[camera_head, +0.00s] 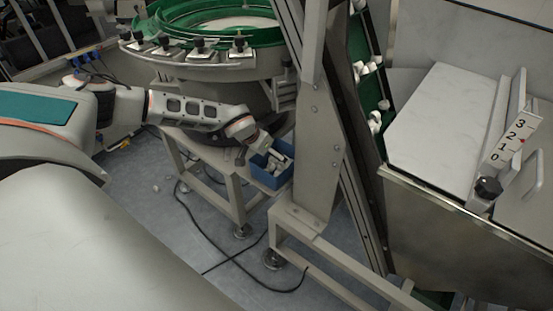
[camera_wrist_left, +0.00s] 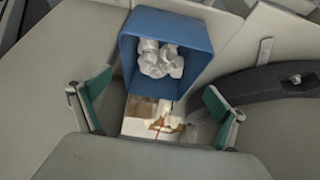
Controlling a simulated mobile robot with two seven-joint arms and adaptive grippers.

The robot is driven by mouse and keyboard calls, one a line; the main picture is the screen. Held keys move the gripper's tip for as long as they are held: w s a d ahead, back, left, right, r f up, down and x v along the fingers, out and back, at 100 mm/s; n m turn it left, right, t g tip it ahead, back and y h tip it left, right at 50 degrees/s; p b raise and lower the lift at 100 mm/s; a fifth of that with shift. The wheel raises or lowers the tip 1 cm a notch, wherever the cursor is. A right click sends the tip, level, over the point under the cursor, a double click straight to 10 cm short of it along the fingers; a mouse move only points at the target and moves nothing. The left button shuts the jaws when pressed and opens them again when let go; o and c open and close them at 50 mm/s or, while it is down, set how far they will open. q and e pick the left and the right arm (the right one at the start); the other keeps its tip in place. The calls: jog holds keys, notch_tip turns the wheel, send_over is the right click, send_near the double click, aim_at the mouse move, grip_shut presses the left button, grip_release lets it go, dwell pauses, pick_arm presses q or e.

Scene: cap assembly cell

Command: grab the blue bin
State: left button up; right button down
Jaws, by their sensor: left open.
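The blue bin (camera_head: 270,179) sits on a low grey stand beside the bowl feeder in the head view. White pieces lie inside it. My left gripper (camera_head: 268,153) is at the bin, partly covering it. In the left wrist view, the bin (camera_wrist_left: 199,50) is at the upper middle with its open top facing the camera and several white caps inside. My left gripper (camera_wrist_left: 159,97) is open, its green-padded fingers apart on either side, below the bin in the picture. I cannot tell whether a finger touches the bin. My right gripper is not in view.
The green bowl feeder (camera_head: 200,25) stands behind my left arm. A slanted conveyor (camera_head: 375,105) with white caps rises right of the bin, its grey frame post (camera_head: 312,150) close by. A black cable (camera_head: 215,235) lies on the floor.

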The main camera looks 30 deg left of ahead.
pick_arm(q)
jog(key=b+x, duration=0.1)
jog(key=x, duration=0.2)
jog(key=shift+d+f, duration=0.1)
jog(key=b+x, duration=0.1)
jog(key=x, duration=0.2)
jog(key=shift+w+f, duration=0.2)
jog(key=shift+f, duration=0.1)
jog(key=shift+w+f+b, duration=0.25)
jog(key=shift+f+b, duration=0.05)
jog(key=shift+w, duration=0.15)
jog(key=shift+r, duration=0.1)
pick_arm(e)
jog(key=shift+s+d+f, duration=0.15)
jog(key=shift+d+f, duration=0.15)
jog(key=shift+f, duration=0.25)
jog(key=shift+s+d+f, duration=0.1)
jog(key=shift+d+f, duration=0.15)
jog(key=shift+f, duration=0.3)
pick_arm(q)
jog(key=shift+f, duration=0.25)
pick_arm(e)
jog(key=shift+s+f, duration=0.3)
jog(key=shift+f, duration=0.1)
